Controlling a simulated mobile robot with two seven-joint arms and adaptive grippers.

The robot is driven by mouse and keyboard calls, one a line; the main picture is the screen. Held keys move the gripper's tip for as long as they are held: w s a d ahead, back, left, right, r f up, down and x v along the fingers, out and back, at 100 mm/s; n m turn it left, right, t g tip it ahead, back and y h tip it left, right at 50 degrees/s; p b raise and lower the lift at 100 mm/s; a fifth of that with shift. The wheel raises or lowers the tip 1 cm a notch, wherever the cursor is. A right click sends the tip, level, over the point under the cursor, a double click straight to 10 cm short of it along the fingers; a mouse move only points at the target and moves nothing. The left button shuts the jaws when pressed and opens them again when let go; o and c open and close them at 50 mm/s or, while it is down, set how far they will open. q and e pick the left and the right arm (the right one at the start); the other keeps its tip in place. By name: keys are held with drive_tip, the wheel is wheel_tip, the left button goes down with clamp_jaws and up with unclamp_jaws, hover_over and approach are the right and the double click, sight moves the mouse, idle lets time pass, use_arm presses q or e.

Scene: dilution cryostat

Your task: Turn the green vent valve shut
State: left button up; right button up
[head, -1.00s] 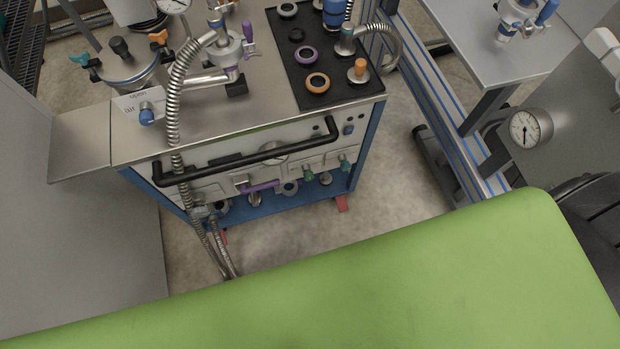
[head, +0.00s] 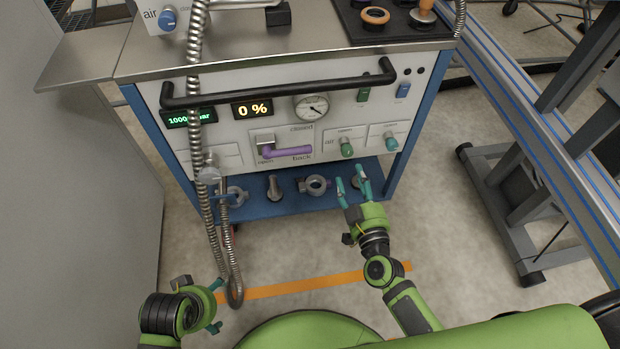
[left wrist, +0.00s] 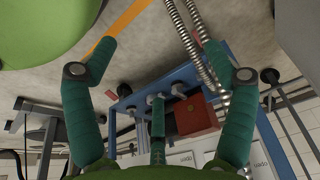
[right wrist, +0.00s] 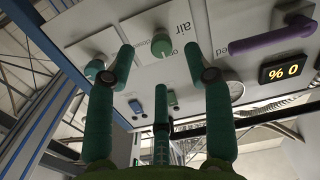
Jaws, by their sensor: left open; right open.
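Two green knobs sit on the white front panel. The left green knob (head: 346,148) is beside the word "air"; the right green knob (head: 391,143) is near the panel's right edge. I cannot read which is marked vent. My right gripper (head: 352,184) is open and empty, just below and in front of the left knob. In the right wrist view, the knob by "air" (right wrist: 161,45) shows between the fingertips, apart from them, and the other knob (right wrist: 95,68) lies to the left. My left gripper (head: 216,306) is open and empty, low near the floor.
A purple lever (head: 287,152) lies left of the knobs. A black handlebar (head: 280,83) runs across the panel above. A ribbed metal hose (head: 196,100) hangs down the left side. Flanged fittings (head: 315,185) stand on the blue lower shelf (head: 255,206).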

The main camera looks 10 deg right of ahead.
sight(348, 154)
drive_tip(key=w, duration=0.2)
drive_tip(key=w+b, duration=0.1)
drive_tip(key=w, duration=0.1)
drive_tip(key=w+r, duration=0.1)
drive_tip(key=w, duration=0.1)
drive_tip(key=shift+w, duration=0.6)
use_arm(q)
drive_tip(key=v, duration=0.4)
drive_tip(key=shift+a+r, duration=0.15)
drive_tip(key=shift+r, duration=0.25)
use_arm(e)
clamp_jaws()
